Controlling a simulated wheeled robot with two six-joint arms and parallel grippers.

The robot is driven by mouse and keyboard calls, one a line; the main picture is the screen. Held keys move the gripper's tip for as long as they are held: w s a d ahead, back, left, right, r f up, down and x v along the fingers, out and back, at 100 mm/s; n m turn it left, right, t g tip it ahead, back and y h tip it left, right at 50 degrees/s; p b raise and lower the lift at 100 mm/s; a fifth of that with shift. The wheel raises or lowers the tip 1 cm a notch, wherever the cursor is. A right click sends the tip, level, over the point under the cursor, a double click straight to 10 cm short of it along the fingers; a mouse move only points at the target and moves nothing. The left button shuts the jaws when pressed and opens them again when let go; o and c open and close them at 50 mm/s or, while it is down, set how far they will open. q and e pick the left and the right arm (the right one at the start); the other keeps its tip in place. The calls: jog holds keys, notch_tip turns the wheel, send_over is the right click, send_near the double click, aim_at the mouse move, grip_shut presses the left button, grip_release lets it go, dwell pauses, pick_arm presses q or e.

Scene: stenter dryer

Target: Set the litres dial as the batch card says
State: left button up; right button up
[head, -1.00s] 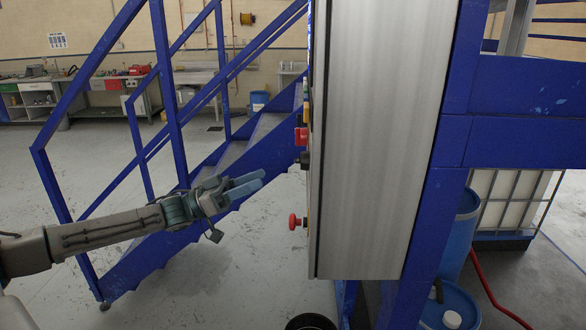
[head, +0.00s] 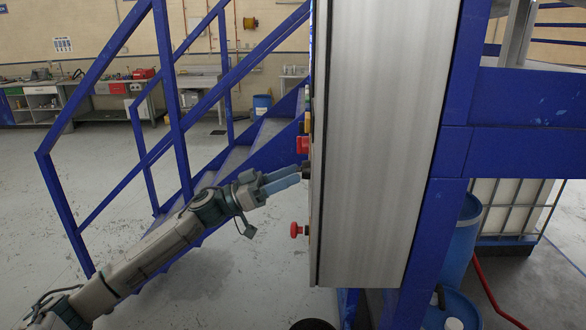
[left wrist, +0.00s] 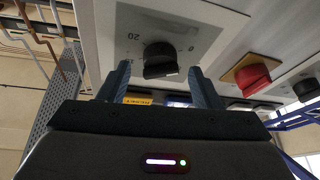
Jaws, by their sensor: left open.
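The black dial knob (left wrist: 160,60) shows in the left wrist view on a light plate with printed numbers, 20 among them. My left gripper (left wrist: 161,70) is open, with one blue finger on each side of the knob; I cannot tell whether they touch it. In the head view the left gripper (head: 297,178) reaches the panel's left face, where a dark knob (head: 305,172) shows edge-on. The dial's pointer mark and full scale cannot be made out. I see no readable batch card. My right gripper is not in view.
A red knob on a yellow plate (left wrist: 252,78) sits beside the dial, with more black knobs beyond. A red mushroom button (head: 297,230) juts out lower on the grey cabinet (head: 375,140). Blue stairs (head: 240,145) stand behind my arm. Blue drums (head: 462,240) are at right.

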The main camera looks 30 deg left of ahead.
pick_arm(q)
jog(key=shift+p+x, duration=0.35)
jog(key=shift+x, duration=0.45)
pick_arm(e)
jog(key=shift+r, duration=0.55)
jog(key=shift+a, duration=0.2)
pick_arm(q)
jog(key=c, duration=0.9)
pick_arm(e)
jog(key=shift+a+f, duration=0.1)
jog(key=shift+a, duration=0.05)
pick_arm(q)
jog(key=shift+f, duration=0.1)
